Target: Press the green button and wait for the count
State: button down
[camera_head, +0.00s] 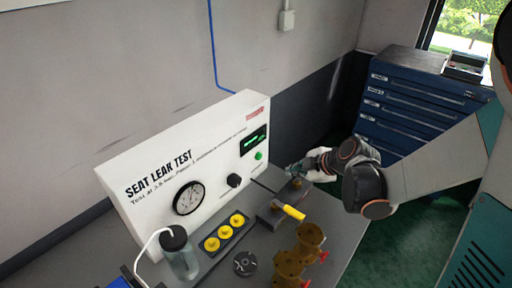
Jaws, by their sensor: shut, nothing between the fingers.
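The green button (259,155) is a small round button on the right part of the white seat leak test panel (150,205), below a small dark display (253,140) with green lit characters too small to read. My gripper (292,169) is shut and empty. It is to the right of the green button in the picture and appears apart from it. My arm reaches in from the right, with the gripper pointing left toward the panel.
A round gauge (188,198) and a black knob (234,181) are on the panel. In front are a yellow-handled valve (292,212), a tray with yellow discs (211,243), brass fittings (290,264) and a bottle (180,256). A blue drawer cabinet (415,105) stands behind.

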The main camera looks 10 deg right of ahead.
aim_at(259, 156)
jog(key=shift+w+f+n, duration=0.35)
jog(key=shift+f+n, duration=0.15)
jog(key=shift+f, duration=0.25)
jog(key=shift+w, duration=0.1)
jog(key=w+a, duration=0.6)
jog(key=shift+w+a, duration=0.1)
jog(key=shift+w, duration=0.1)
dwell(1.4)
jog(key=shift+w+a, duration=0.2)
jog(key=shift+w+a, duration=0.3)
dwell(1.0)
jog(key=shift+s+d, duration=0.1)
jog(key=shift+d, duration=0.05)
jog(key=shift+s+d, duration=0.45)
jog(key=shift+s, duration=0.1)
dwell(0.3)
